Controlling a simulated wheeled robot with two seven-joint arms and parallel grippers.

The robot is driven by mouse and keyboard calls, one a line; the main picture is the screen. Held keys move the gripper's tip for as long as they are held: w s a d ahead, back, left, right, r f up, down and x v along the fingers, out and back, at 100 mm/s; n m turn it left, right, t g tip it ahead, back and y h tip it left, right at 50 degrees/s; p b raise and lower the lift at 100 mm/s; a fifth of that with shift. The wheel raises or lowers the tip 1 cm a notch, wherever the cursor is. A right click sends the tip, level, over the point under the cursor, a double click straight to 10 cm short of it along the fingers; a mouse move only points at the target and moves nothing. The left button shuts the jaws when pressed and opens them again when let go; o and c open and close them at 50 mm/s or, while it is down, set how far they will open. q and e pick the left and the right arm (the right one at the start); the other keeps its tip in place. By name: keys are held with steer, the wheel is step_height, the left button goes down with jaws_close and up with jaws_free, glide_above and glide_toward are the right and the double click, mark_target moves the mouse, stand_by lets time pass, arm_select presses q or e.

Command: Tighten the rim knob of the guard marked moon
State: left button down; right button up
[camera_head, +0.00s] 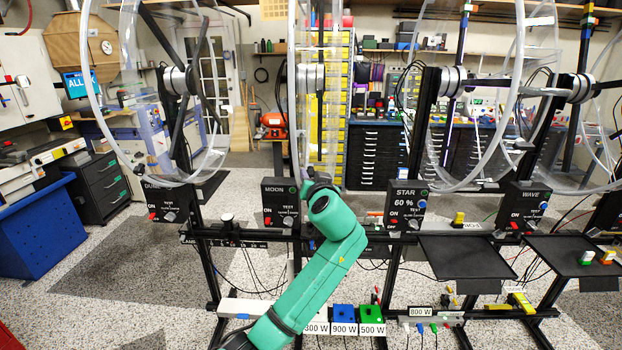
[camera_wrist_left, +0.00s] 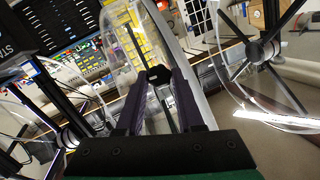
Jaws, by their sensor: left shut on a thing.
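The control box marked MOON (camera_head: 280,203) is left of centre in the head view, on a dark rail. Its clear guard (camera_head: 297,60) stands above and to its right, seen nearly edge-on. The guard (camera_wrist_left: 188,85) fills the middle of the left wrist view. My left gripper (camera_head: 318,184) is at the guard's lower rim. In the wrist view the left gripper (camera_wrist_left: 158,84) has its two dark fingers shut on a small dark rim knob (camera_wrist_left: 158,73). The fingers and wrist hide most of the knob. My right gripper is not in view.
A clear guard (camera_head: 95,80) stands to the left. The STAR box (camera_head: 405,205) and WAVE box (camera_head: 525,207) stand to the right, with large clear guards above. A black tray (camera_head: 465,258) sits below them. Blue (camera_head: 343,318) and green (camera_head: 371,318) weights stand low by my arm.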

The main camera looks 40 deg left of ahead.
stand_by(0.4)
arm_select(q)
steer(key=c, duration=0.5)
jaws_free()
steer(key=shift+c, duration=0.2)
steer(key=b+v, duration=0.5)
steer(key=v, duration=0.9)
steer(key=shift+d, duration=0.25)
steer(key=shift+s, duration=0.1)
